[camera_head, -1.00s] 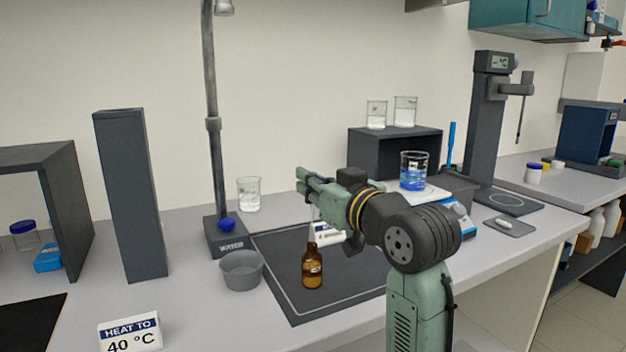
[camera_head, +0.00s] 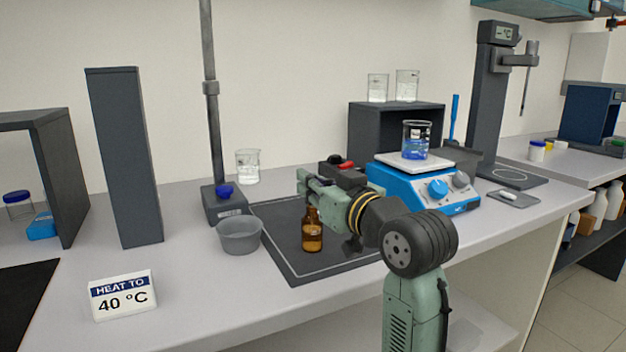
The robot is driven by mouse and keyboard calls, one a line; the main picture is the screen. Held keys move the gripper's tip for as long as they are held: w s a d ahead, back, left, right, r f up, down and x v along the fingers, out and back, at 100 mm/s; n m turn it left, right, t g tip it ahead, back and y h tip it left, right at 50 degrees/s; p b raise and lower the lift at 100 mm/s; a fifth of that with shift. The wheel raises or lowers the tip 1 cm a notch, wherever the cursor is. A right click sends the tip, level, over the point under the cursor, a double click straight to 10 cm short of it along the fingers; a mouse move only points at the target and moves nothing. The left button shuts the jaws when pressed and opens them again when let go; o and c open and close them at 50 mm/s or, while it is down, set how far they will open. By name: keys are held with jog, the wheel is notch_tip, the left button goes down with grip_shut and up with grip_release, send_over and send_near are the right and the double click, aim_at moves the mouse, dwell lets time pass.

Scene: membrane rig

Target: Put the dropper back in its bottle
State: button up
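The amber glass bottle (camera_head: 312,238) stands upright on the dark mat (camera_head: 290,268). My gripper (camera_head: 306,186) is right above the bottle's neck, with its fingers pointing left. The fingers look closed together around the dropper's top. The dropper itself is hidden now, behind the fingers and in or behind the bottle's neck. I cannot see how far its glass stem sits inside.
A grey bowl (camera_head: 239,236) and a stand base (camera_head: 224,207) are close on the left. A blue stirrer (camera_head: 437,190) carrying a beaker of blue liquid (camera_head: 416,140) stands at right, behind my arm. The HEAT TO 40 °C sign (camera_head: 122,295) stands front left.

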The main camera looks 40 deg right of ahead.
jog(key=shift+f, duration=0.5)
dwell(0.4)
jog(key=o, duration=0.6)
jog(key=shift+o, duration=0.2)
jog(key=s+a, duration=0.1)
jog(key=s, duration=1.1)
jog(key=shift+a, duration=0.4)
